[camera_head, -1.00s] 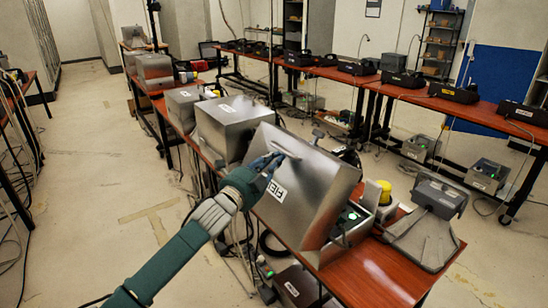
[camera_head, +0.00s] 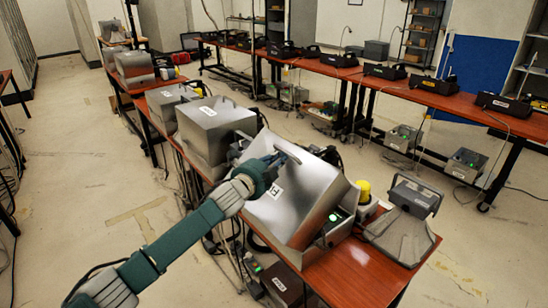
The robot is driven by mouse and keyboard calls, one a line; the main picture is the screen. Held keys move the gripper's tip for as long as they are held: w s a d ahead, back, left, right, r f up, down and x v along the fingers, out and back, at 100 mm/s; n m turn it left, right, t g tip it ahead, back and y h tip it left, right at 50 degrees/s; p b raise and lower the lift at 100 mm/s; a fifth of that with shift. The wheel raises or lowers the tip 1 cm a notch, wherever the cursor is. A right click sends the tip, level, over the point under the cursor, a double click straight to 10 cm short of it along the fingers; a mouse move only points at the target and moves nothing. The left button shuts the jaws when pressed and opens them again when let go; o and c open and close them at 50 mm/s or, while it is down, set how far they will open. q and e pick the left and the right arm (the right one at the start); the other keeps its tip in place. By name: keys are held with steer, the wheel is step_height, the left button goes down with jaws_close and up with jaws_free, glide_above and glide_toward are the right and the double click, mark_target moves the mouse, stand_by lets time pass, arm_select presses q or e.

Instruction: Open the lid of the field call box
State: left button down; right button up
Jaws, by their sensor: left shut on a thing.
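The field call box has a large silver metal lid (camera_head: 300,205) with a white label starting "FI" on its sloping front. The lid sits tilted over the right part of the near table. A dark unit with a green light (camera_head: 334,217) shows below its right edge. My left gripper (camera_head: 282,159) is at the lid's bar handle (camera_head: 293,153) near the upper edge and is shut on it. The fingers partly hide the handle. My right gripper is not in view.
A similar silver box (camera_head: 213,128) stands close to the left on the same table (camera_head: 362,272). A yellow-topped beacon (camera_head: 364,190) and a grey horn-shaped device (camera_head: 403,218) stand to the right. Black phones line the long table (camera_head: 380,83) behind. The floor at left is clear.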

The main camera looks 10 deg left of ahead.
arm_select(q)
steer(key=shift+s+a+r, duration=0.2)
steer(key=shift+a+r, duration=0.05)
steer(key=shift+r, duration=0.45)
steer(key=c, duration=1.9)
jaws_free()
steer(key=shift+s+a+r, duration=0.1)
steer(key=shift+a, duration=0.05)
steer(key=shift+d+f, duration=0.2)
steer(key=v, duration=1.2)
steer(key=shift+a+f, duration=0.25)
steer(key=shift+f, duration=0.05)
